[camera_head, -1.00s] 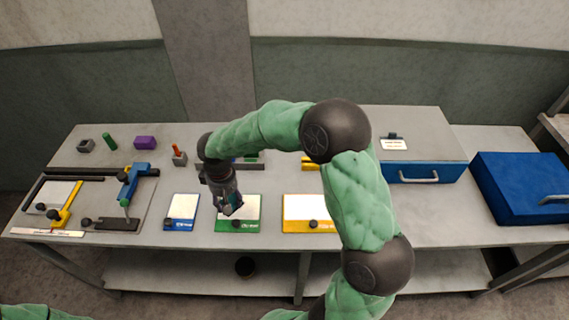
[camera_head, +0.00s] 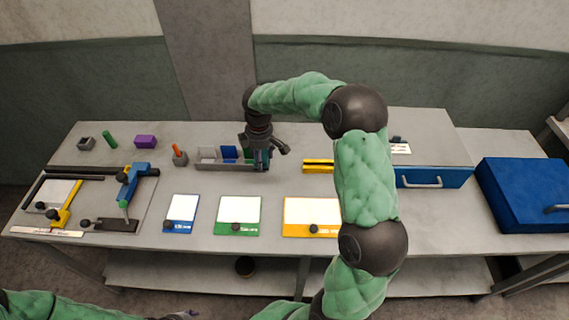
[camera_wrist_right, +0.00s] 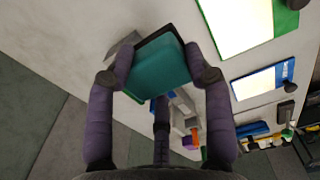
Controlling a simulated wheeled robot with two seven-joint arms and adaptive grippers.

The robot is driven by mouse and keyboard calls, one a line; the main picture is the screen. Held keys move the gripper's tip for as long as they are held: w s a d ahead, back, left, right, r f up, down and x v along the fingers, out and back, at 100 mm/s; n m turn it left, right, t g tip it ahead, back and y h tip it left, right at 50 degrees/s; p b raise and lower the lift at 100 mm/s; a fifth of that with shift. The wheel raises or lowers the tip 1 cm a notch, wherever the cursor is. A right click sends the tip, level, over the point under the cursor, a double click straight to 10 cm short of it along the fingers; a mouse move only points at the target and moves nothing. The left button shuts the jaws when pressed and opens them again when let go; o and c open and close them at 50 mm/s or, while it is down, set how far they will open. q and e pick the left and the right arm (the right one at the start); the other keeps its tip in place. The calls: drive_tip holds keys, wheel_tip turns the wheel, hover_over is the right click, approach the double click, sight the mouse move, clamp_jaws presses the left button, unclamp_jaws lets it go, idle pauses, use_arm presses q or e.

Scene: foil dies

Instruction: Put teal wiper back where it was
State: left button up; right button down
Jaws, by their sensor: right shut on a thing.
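The teal wiper (camera_wrist_right: 158,76), a teal block with a black edge, is between the fingers of my right gripper (camera_wrist_right: 157,80) in the right wrist view. In the head view my right gripper (camera_head: 262,162) points down at the right end of the grey rack (camera_head: 225,167). The gripper mostly hides the wiper there, and I cannot tell whether the wiper touches the rack. The rack holds a pale block (camera_head: 207,155), a blue block (camera_head: 229,153) and a partly hidden green one. Only a sliver of what looks like my left gripper (camera_head: 184,314) shows at the bottom edge.
Blue, green (camera_head: 237,230) and yellow (camera_head: 311,232) framed white plates lie along the front. A yellow piece (camera_head: 318,168) lies right of the rack. An orange-topped holder (camera_head: 179,156) stands left of it. A grey case (camera_head: 425,150) and blue box (camera_head: 520,190) stand at right.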

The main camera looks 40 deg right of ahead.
drive_tip(key=d+f, duration=0.2)
drive_tip(key=d, duration=0.1)
drive_tip(key=d+f+b, duration=0.1)
drive_tip(key=d+f, duration=0.2)
drive_tip(key=w+d+f+b, duration=0.1)
drive_tip(key=d+f, duration=0.1)
drive_tip(key=d, duration=0.1)
drive_tip(key=shift+d+f, duration=0.25)
drive_tip(key=shift+d, duration=0.15)
drive_tip(key=shift+d+f, duration=0.35)
drive_tip(key=shift+f, duration=0.1)
drive_tip(key=shift+f+b, duration=0.5)
drive_tip(key=shift+f, duration=1.05)
drive_tip(key=shift+f, duration=0.1)
drive_tip(key=shift+c, duration=2.4)
unclamp_jaws()
wheel_tip(320, 180, up, 12)
drive_tip(key=p, duration=0.2)
drive_tip(key=shift+s+p, duration=0.15)
drive_tip(key=shift+p, duration=0.2)
